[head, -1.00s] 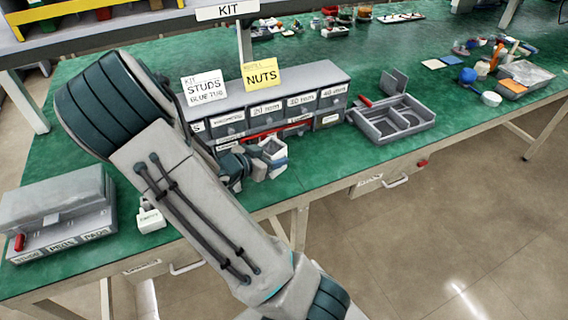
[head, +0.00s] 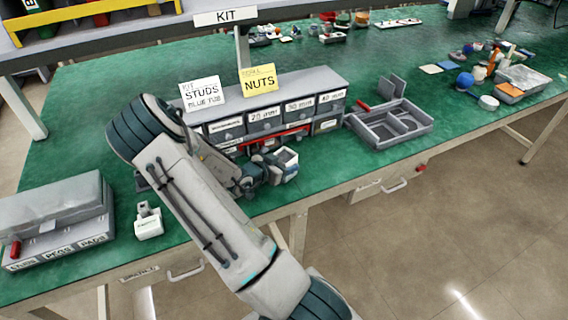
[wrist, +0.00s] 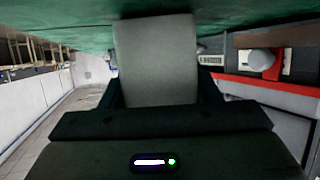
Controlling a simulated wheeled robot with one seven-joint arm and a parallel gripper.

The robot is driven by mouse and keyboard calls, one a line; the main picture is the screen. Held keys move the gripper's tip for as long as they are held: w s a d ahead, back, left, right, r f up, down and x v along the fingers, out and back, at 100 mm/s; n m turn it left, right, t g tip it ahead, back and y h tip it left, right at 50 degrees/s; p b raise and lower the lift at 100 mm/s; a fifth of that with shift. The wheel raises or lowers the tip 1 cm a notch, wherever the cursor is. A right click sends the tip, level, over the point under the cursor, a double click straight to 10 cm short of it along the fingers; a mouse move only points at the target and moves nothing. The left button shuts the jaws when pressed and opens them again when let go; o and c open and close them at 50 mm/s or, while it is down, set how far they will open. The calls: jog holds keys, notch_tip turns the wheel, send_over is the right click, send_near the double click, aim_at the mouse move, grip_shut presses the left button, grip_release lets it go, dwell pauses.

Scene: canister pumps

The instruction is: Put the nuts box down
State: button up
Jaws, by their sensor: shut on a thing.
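The nuts box (head: 289,160) is a small pale box with a dark open top, just in front of the drawer cabinet in the head view. My gripper (head: 276,170) is shut on it from the left. In the wrist view the box is a plain grey face (wrist: 155,60) between the dark fingers of my gripper (wrist: 160,95). The box looks about upright and low over the green bench top (head: 325,185). I cannot tell whether it touches the bench. My gripper hides part of it.
The grey drawer cabinet (head: 268,118) stands close behind, with a yellow NUTS card (head: 258,80) and a white STUDS card (head: 202,93). A divided grey tray (head: 392,125) lies to the right. A small white container (head: 148,222) stands left. The bench front edge is near.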

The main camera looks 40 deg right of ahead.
jog(key=shift+f, duration=0.15)
jog(key=o, duration=1.2)
jog(key=shift+c, duration=0.2)
jog(key=shift+r, duration=0.25)
jog(key=v, duration=1.2)
jog(key=shift+f, duration=0.15)
